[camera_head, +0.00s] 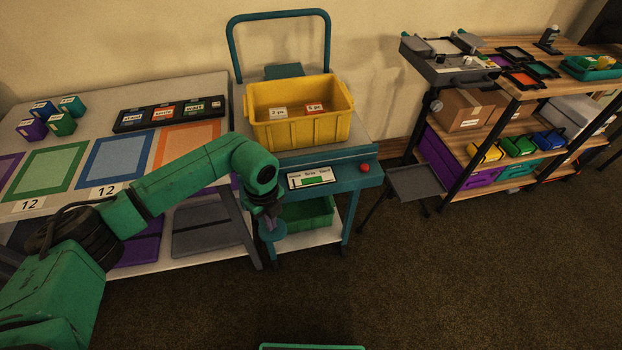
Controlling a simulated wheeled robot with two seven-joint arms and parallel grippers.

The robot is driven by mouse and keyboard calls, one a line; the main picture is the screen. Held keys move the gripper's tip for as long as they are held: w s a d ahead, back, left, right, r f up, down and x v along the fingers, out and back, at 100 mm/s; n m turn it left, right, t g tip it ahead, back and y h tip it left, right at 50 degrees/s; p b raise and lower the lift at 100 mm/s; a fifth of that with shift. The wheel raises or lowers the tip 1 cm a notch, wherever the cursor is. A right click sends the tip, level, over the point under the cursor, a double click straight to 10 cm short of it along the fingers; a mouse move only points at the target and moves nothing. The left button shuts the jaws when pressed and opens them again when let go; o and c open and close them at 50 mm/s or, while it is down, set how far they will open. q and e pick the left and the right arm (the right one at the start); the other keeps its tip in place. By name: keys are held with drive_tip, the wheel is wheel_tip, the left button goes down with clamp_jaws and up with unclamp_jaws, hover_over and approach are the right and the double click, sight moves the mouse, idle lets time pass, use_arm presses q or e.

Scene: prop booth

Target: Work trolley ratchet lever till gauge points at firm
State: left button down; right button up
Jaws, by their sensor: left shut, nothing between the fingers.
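The teal trolley (363,180) stands in the middle, against the left table. On its front panel is a gauge (311,177) with small word labels and a green band. The words and any pointer are too small to read surely. A red knob (365,168) sits right of the gauge; I cannot tell whether it belongs to the ratchet lever. My left gripper (270,223) points down at the trolley's front left, below and left of the gauge. It is shut and empty. A teal round part (272,233) shows at its tips; contact is unclear. My right gripper is not in view.
A yellow bin (300,115) with two labelled items sits on the trolley top, before its handle (278,15). A green bin (308,213) is on the lower shelf. The left table (80,105) holds coloured mats and boxes. A shelf unit stands right; carpet (430,280) ahead is clear.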

use_arm(q)
drive_tip(key=shift+f+b, duration=1.65)
drive_tip(key=shift+f, duration=0.7)
wheel_tip(320, 180, up, 9)
drive_tip(key=p, duration=0.7)
drive_tip(key=shift+r, duration=0.2)
drive_tip(key=shift+f, duration=0.1)
